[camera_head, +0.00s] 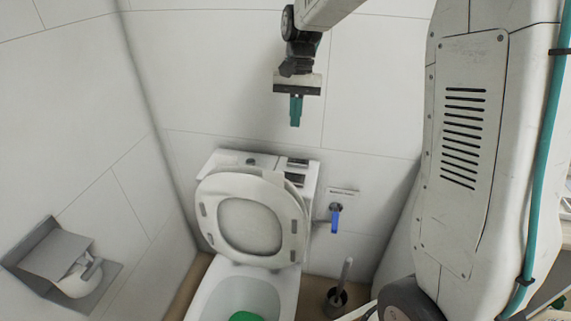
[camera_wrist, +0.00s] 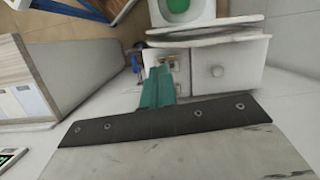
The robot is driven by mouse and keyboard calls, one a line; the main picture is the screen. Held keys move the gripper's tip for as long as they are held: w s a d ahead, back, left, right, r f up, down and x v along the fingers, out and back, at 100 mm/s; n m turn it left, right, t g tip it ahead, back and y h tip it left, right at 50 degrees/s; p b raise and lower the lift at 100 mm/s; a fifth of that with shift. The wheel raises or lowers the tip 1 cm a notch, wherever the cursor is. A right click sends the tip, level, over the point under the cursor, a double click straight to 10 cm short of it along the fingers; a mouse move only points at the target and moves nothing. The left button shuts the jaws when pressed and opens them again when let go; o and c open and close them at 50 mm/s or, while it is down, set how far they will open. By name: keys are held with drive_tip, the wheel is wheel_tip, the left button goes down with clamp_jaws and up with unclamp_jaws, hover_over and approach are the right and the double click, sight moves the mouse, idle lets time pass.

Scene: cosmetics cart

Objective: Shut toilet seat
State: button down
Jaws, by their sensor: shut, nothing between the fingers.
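The toilet seat (camera_head: 205,212) is raised and leans back against the white tank, with the lid behind it. The toilet bowl (camera_head: 210,292) is open below, with something green inside. In the wrist view the raised seat (camera_wrist: 215,35) shows edge-on beyond the tank top (camera_wrist: 228,68). My gripper (camera_head: 296,124) has teal fingers closed together with nothing between them. It points down, above and a little right of the tank, apart from the seat. In the wrist view the gripper fingertips (camera_wrist: 158,72) show over the tank's left part.
A paper holder (camera_head: 62,262) is set on the left wall. A blue-handled valve (camera_head: 335,218) sits on the back wall right of the tank, with a brush holder (camera_head: 337,298) on the floor below. Walls stand close behind and left.

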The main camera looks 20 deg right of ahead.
drive_tip(key=shift+m+g, duration=0.3)
drive_tip(key=shift+m, duration=0.2)
drive_tip(key=f, duration=0.4)
drive_tip(key=w+f, duration=0.1)
drive_tip(key=f, duration=0.4)
drive_tip(key=a+f, duration=0.1)
drive_tip(key=f, duration=0.3)
drive_tip(key=shift+w+f, duration=0.2)
drive_tip(key=shift+w, duration=0.1)
drive_tip(key=shift+s+a+r, duration=0.2)
drive_tip(key=shift+s+a, duration=0.55)
drive_tip(key=shift+s, duration=0.3)
drive_tip(key=shift+s+a, duration=0.4)
drive_tip(key=shift+s, duration=0.15)
